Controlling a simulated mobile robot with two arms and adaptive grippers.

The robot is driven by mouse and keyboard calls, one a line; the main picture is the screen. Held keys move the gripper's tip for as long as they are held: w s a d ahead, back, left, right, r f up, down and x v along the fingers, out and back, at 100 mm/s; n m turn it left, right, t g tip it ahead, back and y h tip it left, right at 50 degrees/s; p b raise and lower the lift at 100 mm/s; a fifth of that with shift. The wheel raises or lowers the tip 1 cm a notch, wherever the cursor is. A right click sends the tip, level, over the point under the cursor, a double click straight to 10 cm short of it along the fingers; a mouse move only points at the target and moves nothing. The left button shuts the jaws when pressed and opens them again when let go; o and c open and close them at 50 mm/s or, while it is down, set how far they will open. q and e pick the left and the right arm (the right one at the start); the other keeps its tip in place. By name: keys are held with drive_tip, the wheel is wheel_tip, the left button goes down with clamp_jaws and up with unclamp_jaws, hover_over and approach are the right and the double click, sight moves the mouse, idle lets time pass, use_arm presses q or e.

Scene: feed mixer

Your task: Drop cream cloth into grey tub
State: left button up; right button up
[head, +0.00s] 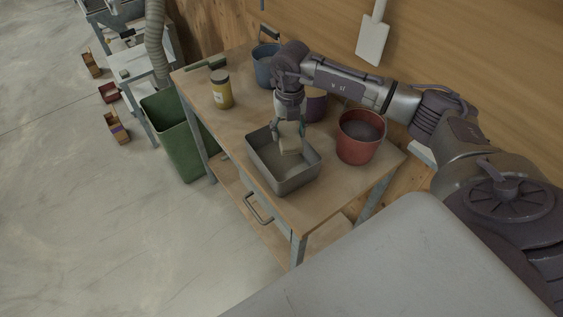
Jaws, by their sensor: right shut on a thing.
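The grey tub (301,182) is a square, open container on the wooden workbench, near its front edge. My right gripper (291,132) points down over the tub. It is shut on the cream cloth (290,145), a small pale bundle at the fingertips. The cloth shows against the inside of the tub; I cannot tell whether it touches the tub's floor. My left gripper is not in view.
A red bucket (359,148) stands just right of the tub. A yellow jar (221,93), a blue bucket (264,72) and a purple-banded container (316,108) stand behind. A green bin (176,135) is on the floor left of the workbench (225,125).

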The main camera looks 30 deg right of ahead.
drive_tip(key=shift+f+b, duration=1)
drive_tip(key=shift+f, duration=1)
drive_tip(key=o, duration=1.2)
wheel_tip(320, 180, up, 12)
drive_tip(key=shift+r, duration=0.1)
